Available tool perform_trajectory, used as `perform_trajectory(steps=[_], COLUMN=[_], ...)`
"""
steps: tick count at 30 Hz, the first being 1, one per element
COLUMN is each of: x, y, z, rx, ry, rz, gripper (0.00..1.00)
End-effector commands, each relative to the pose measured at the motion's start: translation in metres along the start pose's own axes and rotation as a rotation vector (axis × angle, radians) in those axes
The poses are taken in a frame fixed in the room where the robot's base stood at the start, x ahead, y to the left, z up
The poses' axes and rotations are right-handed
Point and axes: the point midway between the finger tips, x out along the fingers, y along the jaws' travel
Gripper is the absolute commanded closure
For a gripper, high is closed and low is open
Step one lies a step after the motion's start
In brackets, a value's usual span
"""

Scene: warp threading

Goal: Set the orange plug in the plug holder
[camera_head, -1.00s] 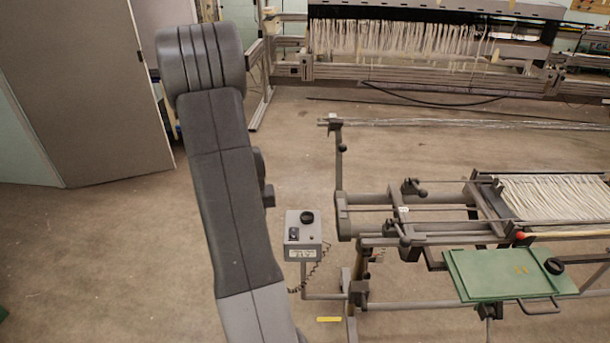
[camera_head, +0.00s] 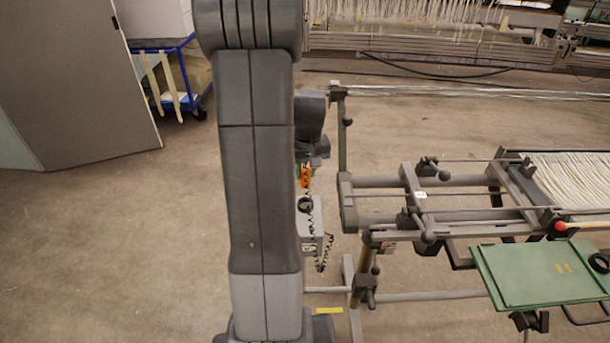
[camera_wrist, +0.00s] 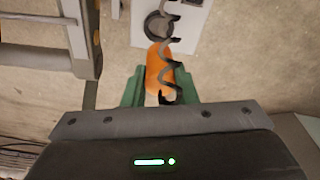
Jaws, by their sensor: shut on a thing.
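The orange plug (camera_head: 305,177) is in my gripper (camera_head: 304,162), above the grey control box (camera_head: 309,245) in the head view. In the wrist view the plug (camera_wrist: 153,66) sits between the two green fingers of my gripper (camera_wrist: 160,88), which are shut on it. A black coiled cord runs from the plug and crosses in front of it. The black ring on the box, which looks like the plug holder (camera_wrist: 152,25), lies just beyond the plug's far end in the wrist view. I cannot tell the height gap between them. My arm hides part of the box in the head view.
A metal frame (camera_head: 349,205) with rods stands right of the box. A green board (camera_head: 530,275) and a white warp (camera_head: 575,182) are farther right. A blue cart (camera_head: 180,75) stands at the back left. The floor at left is clear.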

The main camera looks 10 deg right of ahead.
Motion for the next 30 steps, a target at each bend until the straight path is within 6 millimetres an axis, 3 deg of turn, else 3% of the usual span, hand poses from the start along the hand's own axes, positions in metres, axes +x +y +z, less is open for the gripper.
perform_trajectory(steps=[8,21,30], x=[0.014,0.054,0.058], y=[0.000,0.000,0.000], z=[0.002,0.008,0.009], rx=[0.000,0.000,0.000], ry=[0.000,0.000,0.000], rz=[0.000,0.000,0.000], gripper=[0.97,0.97,0.97])
